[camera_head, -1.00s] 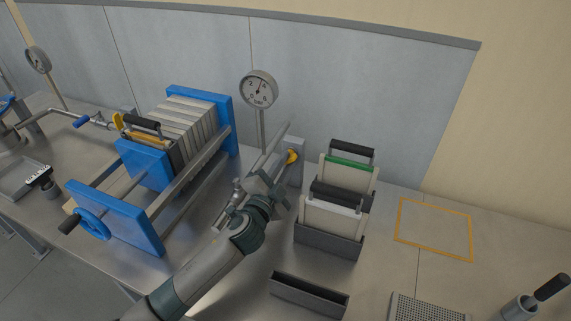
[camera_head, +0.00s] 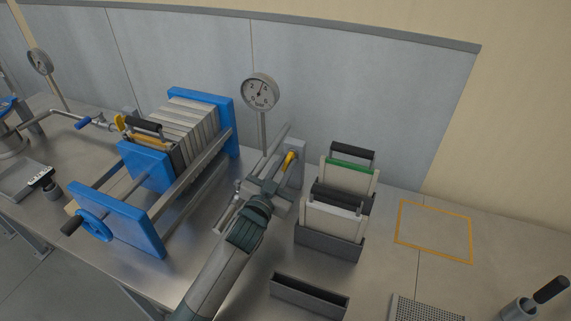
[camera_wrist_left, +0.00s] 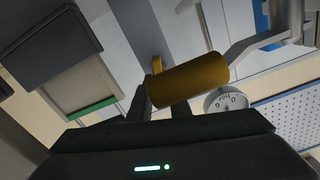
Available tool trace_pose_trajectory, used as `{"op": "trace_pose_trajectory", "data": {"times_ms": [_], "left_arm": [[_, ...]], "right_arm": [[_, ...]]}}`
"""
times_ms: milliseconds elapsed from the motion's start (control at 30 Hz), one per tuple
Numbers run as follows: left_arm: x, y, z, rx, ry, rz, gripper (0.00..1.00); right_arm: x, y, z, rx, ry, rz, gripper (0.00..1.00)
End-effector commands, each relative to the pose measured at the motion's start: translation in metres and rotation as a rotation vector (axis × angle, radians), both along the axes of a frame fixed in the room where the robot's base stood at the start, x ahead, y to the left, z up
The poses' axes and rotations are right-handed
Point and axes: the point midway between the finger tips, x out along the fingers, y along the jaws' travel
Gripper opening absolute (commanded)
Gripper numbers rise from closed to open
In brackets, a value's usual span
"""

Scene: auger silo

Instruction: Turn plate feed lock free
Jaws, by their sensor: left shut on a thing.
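In the left wrist view the yellow cylindrical grip (camera_wrist_left: 190,80) lies tilted across the fingertips. A small yellow piece (camera_wrist_left: 157,65) shows behind it there. The fingers partly hide the handle's base. My right gripper is in neither view.
The blue-framed press (camera_head: 120,225) stands left of my left arm. A dark rack (camera_head: 328,242) with handled plates stands close on the right. A pressure gauge (camera_head: 260,91) rises behind. An orange-outlined area (camera_head: 434,230) at right is empty.

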Motion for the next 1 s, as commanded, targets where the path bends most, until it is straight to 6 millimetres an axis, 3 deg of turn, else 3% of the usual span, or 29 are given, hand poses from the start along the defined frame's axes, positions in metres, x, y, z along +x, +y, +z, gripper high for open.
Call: {"op": "trace_pose_trajectory", "data": {"times_ms": [400, 967, 1000], "left_arm": [[0.0005, 0.0012, 0.0003, -0.233, 0.098, -0.001, 0.00], [0.0007, 0.0017, -0.0001, -0.267, 0.112, -0.001, 0.00], [0.0007, 0.0017, -0.0001, -0.267, 0.112, -0.001, 0.27]], "right_arm": [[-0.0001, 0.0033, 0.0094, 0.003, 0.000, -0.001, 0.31], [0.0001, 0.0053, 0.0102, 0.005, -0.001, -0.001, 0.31], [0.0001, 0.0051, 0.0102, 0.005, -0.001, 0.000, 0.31]]}}
